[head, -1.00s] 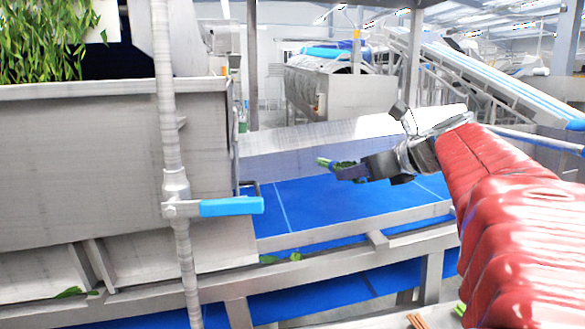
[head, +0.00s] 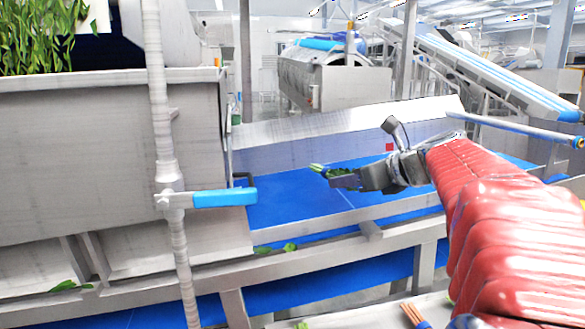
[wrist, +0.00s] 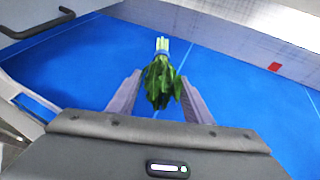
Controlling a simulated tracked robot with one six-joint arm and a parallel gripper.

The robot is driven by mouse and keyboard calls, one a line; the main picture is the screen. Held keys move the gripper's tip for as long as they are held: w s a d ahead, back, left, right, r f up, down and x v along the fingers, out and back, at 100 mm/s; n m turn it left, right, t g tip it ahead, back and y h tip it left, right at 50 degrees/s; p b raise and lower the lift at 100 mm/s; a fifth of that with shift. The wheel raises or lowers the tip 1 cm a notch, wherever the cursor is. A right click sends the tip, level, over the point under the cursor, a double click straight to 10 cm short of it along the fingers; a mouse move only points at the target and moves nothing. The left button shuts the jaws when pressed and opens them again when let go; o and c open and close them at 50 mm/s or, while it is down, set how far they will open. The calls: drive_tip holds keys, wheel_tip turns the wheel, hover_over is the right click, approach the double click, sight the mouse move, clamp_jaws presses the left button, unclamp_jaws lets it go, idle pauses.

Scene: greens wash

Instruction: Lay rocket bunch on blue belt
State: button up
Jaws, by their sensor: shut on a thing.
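My gripper (head: 345,180) is shut on the rocket bunch (head: 319,169) and holds it out over the blue belt (head: 285,205). In the wrist view the rocket bunch (wrist: 160,82) lies between the two fingers, with its pale tied stems pointing away and its dark leaves toward me. The blue belt (wrist: 75,75) fills most of the wrist view beneath it. I cannot tell how far the bunch is above the belt. My arm hides part of the belt on the right.
A steel frame rail (head: 330,231) runs along the belt's near side, with loose leaves on it. A metal side wall (head: 290,148) stands behind the belt. A pipe with a blue valve handle (head: 225,197) and a steel tank (head: 100,160) stand at the left.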

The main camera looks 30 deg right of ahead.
drive_tip(key=shift+d+f, duration=0.2)
drive_tip(key=shift+f, duration=1.65)
drive_tip(key=o, duration=1.2)
drive_tip(key=shift+c, duration=0.2)
drive_tip(key=shift+s, duration=0.15)
drive_tip(key=v, duration=1.3)
drive_tip(key=shift+s, duration=0.3)
